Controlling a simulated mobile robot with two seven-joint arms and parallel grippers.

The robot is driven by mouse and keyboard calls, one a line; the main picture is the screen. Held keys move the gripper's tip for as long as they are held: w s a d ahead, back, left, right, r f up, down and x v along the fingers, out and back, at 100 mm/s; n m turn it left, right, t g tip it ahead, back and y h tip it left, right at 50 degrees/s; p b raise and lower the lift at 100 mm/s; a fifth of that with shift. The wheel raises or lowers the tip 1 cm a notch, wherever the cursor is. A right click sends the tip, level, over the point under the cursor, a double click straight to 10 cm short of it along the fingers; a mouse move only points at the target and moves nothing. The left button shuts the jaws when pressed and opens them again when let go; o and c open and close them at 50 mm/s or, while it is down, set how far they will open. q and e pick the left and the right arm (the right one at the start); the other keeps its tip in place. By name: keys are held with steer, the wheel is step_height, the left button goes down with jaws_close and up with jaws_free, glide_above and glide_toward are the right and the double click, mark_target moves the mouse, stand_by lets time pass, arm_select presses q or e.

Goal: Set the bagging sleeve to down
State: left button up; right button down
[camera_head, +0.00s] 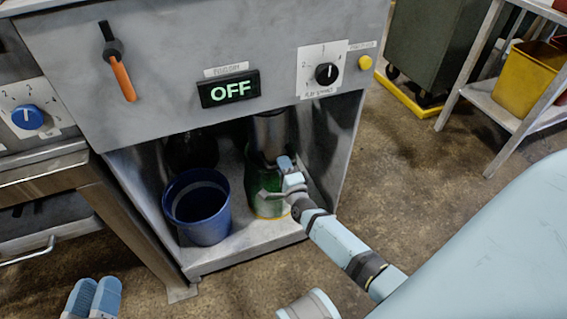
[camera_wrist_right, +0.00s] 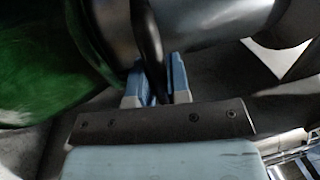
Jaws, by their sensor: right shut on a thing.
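The bagging sleeve appears to be the metal cylinder (camera_head: 271,134) hanging under the machine panel inside the open bay. A shiny metal cylinder (camera_wrist_right: 222,22) also fills the top of the right wrist view. My right gripper (camera_head: 284,172) reaches into the bay in front of the cylinder. Its blue fingers are shut on a thin black handle (camera_wrist_right: 148,45). The handle is hidden behind my gripper in the head view. A green container (camera_head: 266,195) stands below the cylinder, partly behind my right arm. My left gripper (camera_head: 93,298) is low at the left, its fingers together and empty.
A blue bucket (camera_head: 200,207) stands left of the green container on the bay floor. The panel has a display reading OFF (camera_head: 229,89), an orange-handled lever (camera_head: 122,77), a black knob (camera_head: 326,74) and a yellow button (camera_head: 365,62). A shelf rack stands at right.

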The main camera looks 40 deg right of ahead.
steer(key=shift+f, duration=0.1)
steer(key=c, duration=1.1)
jaws_free()
